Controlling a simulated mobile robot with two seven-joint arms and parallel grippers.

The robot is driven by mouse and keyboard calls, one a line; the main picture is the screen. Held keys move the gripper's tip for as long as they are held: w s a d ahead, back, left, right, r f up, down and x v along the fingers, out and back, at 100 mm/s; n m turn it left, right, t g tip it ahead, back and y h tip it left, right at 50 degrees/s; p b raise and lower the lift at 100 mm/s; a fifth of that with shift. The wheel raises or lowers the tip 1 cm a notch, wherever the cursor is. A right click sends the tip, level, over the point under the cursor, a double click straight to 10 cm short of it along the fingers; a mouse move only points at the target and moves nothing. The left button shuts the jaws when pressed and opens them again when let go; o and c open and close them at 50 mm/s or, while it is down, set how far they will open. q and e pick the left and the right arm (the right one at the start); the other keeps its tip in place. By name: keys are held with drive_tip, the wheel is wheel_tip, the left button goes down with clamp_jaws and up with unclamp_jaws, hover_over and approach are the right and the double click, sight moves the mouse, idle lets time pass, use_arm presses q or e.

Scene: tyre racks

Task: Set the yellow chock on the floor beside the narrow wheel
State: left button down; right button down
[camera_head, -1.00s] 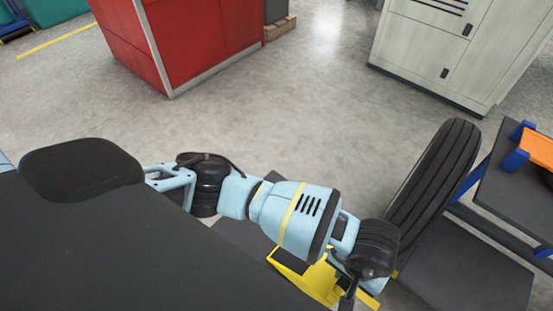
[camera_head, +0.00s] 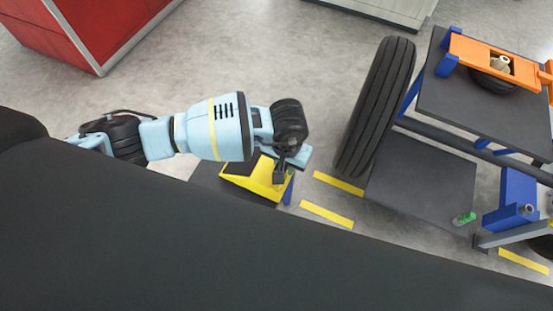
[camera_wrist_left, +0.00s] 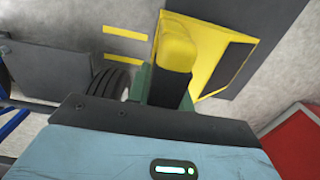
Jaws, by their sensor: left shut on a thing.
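The yellow chock (camera_head: 251,183), with a black panel on its slope, is in the grip of my left gripper (camera_head: 283,172). In the left wrist view the fingers are shut around the raised yellow part of the chock (camera_wrist_left: 222,62). A dark platform (camera_head: 212,178) lies under the chock; I cannot tell whether they touch. The narrow wheel (camera_head: 378,105), a black grooved tyre, stands upright to the right of the chock, apart from it. A tyre also shows at the left of the left wrist view (camera_wrist_left: 104,84). My right gripper is not in view.
Two yellow floor strips (camera_head: 338,183) lie between chock and wheel, with bare floor around them. A rack (camera_head: 440,98) with dark shelves, blue posts and an orange part stands right of the wheel. A small green item (camera_head: 464,218) lies low there. A red cabinet (camera_head: 90,30) stands far left.

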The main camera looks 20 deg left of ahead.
use_arm(q)
drive_tip(key=shift+w+a, duration=0.65)
drive_tip(key=shift+a, duration=0.15)
drive_tip(key=shift+w+a+f, duration=0.2)
drive_tip(key=shift+w+a, duration=0.2)
drive_tip(key=shift+a, duration=0.15)
drive_tip(key=shift+f, duration=1.65)
drive_tip(key=shift+f, duration=0.15)
drive_tip(key=c, duration=1.3)
unclamp_jaws()
drive_tip(key=shift+o, duration=0.2)
wheel_tip(320, 180, up, 12)
drive_tip(key=p, duration=0.1)
